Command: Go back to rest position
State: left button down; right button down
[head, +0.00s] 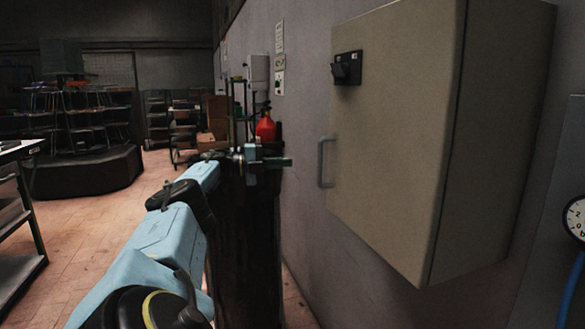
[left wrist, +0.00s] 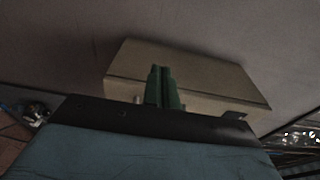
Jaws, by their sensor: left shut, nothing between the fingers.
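My left arm reaches forward from the bottom left in the head view. Its gripper (head: 288,162) has green fingers pointing right, a little left of the grey cabinet's handle in the picture. In the left wrist view the two green fingers (left wrist: 163,72) are together with nothing between them. The beige-grey cabinet (head: 390,120) hangs on the wall with its door closed. It also shows behind the fingers in the left wrist view (left wrist: 215,92). I cannot tell the exact gap between the fingers and the cabinet. My right gripper is not in view.
The cabinet has a black rotary switch (head: 347,68) and a grey handle (head: 325,162). A red extinguisher (head: 266,127) stands beyond my gripper. A gauge (head: 576,218) and blue hose are at the far right. A workbench (head: 18,205) stands at left; open floor (head: 95,225) lies beside it.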

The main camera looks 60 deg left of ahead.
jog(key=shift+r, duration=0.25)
